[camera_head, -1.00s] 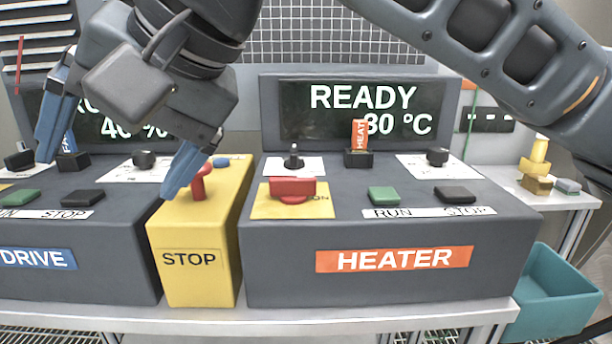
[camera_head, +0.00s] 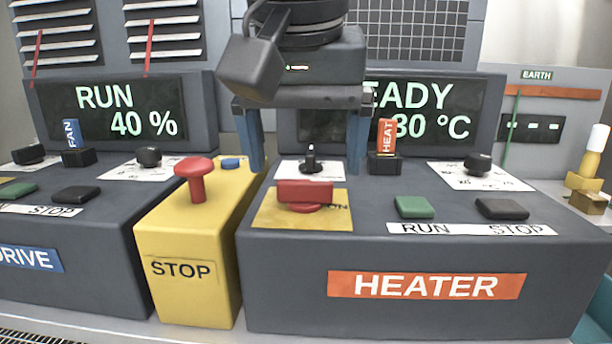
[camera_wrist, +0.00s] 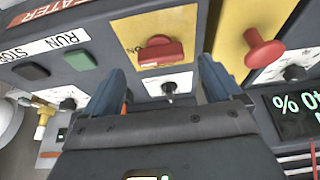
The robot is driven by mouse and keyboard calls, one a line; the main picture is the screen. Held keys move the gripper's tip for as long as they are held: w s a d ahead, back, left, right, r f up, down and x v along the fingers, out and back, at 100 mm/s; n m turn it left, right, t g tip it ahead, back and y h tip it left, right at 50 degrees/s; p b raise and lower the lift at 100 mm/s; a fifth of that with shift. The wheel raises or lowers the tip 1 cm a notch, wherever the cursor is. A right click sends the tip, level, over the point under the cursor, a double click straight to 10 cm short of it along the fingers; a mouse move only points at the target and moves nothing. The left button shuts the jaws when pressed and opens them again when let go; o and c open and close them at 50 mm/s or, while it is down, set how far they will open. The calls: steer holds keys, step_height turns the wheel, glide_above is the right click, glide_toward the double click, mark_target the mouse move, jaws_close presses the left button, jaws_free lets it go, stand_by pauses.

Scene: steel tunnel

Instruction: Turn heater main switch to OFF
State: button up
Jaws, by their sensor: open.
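The heater main switch is a red rotary handle (camera_head: 304,194) on a yellow plate, on top of the grey HEATER box (camera_head: 280,270). Its handle lies crosswise, and the word ON shows at the plate's right edge. In the wrist view the red handle (camera_wrist: 160,49) lies beyond the fingertips, between them. My gripper (camera_head: 308,168) is open and empty, with blue fingers pointing down behind the red handle. The fingers stand on either side of a small black knob (camera_head: 311,160) on a white plate. I cannot tell whether they touch anything.
Left of the heater stands a yellow box with a red STOP mushroom button (camera_head: 195,178). An orange HEAT tag (camera_head: 387,136) stands close right of my gripper. Green RUN (camera_head: 413,207) and black STOP (camera_head: 501,208) buttons lie to the right. A DRIVE box (camera_head: 80,250) is far left.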

mark_target(305, 181)
steer(key=shift+x, duration=1.95)
steer(key=shift+c, duration=0.3)
steer(key=c, duration=1)
